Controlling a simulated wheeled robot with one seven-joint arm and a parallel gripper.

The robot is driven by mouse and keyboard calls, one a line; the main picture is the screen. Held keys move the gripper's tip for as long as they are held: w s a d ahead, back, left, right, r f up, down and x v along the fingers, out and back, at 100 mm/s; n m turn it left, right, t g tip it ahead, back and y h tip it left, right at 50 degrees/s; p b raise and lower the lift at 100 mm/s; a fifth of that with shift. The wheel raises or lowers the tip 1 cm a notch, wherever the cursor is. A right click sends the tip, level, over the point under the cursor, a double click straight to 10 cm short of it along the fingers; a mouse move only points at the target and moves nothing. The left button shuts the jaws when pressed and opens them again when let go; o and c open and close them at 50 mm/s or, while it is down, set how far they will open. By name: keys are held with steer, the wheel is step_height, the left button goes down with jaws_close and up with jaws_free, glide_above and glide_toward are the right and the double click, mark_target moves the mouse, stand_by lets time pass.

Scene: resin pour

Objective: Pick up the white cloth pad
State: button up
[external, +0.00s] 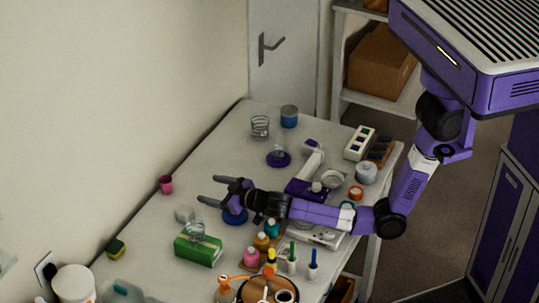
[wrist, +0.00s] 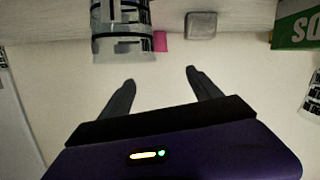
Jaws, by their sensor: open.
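A small pale grey-white block (external: 184,214), which looks like the cloth pad, lies on the table near the wall-side edge, beside the green box. It also shows in the wrist view as a grey rounded square (wrist: 201,25) at the top, beyond the fingertips. My gripper (external: 206,188) is open and empty, with its fingers pointing left toward the wall. It is above the table, apart from the pad. In the wrist view the spread fingers (wrist: 160,75) have nothing between them.
A green box (external: 198,250) stands close to the pad, and a pink cup (external: 165,184) is nearer the wall. A clear banded container (wrist: 122,32) shows in the wrist view. Several small bottles crowd below my forearm. A blue round item (external: 235,216) lies beneath my gripper.

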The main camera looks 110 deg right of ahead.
steer(key=m+y, duration=0.2)
glide_toward(187, 211)
steer(key=x, duration=0.3)
steer(key=shift+w+r, duration=0.1)
steer(key=shift+r, duration=0.2)
steer(key=shift+w+f+g, duration=0.2)
steer(key=shift+f+g, duration=0.05)
steer(key=shift+g, duration=0.05)
steer(key=b+x, duration=0.1)
steer(key=x, duration=0.1)
steer(key=b+x, duration=0.1)
steer(key=x, duration=0.1)
steer(key=b+x, duration=0.1)
steer(key=x, duration=0.1)
steer(key=shift+w+d+f, duration=0.1)
steer(key=shift+d+f, duration=0.05)
steer(key=shift+f, duration=0.25)
steer(key=shift+w+d+b, duration=0.25)
steer(key=shift+d+b, duration=0.05)
steer(key=c, duration=1.4)
steer(key=shift+r, duration=0.15)
